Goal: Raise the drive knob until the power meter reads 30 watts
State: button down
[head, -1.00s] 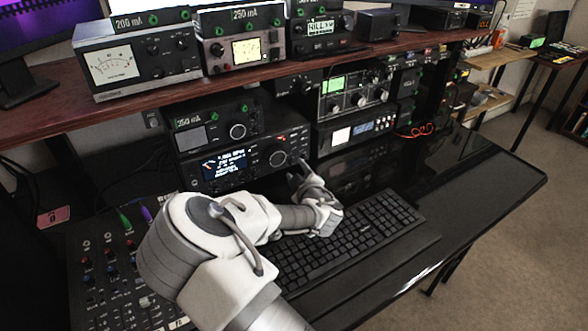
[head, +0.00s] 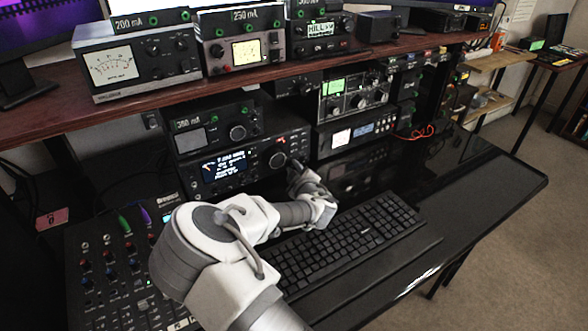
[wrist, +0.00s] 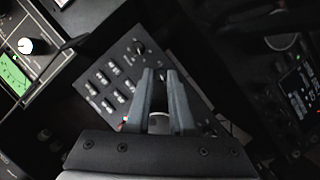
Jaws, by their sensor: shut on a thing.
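My gripper (head: 297,166) is at the right end of the front of a black radio (head: 250,172) with a lit text screen. In the wrist view its two grey fingers (wrist: 160,72) are nearly together and reach to the radio's button panel. They are shut on a small knob, which the fingers mostly hide; its label cannot be read. A white-faced needle meter (head: 112,62) stands on the shelf at the left. I cannot tell which dial is the power meter, and its watts are too small to read.
A keyboard (head: 345,235) lies on the black desk below my arm. A mixer panel (head: 105,270) is at the left. More radios and meters fill the wooden shelf (head: 50,110) above. The desk at the right (head: 480,175) is clear.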

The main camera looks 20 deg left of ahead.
jog(key=shift+w+r+m, duration=0.1)
jog(key=shift+r+m, duration=0.05)
jog(key=shift+m, duration=0.15)
jog(key=shift+d+r+m+p, duration=0.1)
jog(key=shift+m+p, duration=0.2)
jog(key=shift+p, duration=0.15)
jog(key=shift+w+d+r+m+g+y+p, duration=0.1)
jog(key=shift+m+g+y+p, duration=0.15)
jog(key=shift+m+g+p, duration=0.25)
jog(key=shift+w+m+g+y+p, duration=0.1)
jog(key=shift+m+g+y+p, duration=0.2)
jog(key=shift+m+g, duration=0.25)
jog(key=shift+m+g+y+p, duration=0.55)
jog(key=shift+m+p, duration=0.05)
jog(key=shift+m, duration=0.95)
jog(key=shift+f+g, duration=0.2)
jog(key=shift+g, duration=0.1)
jog(key=c, duration=0.8)
grip_release()
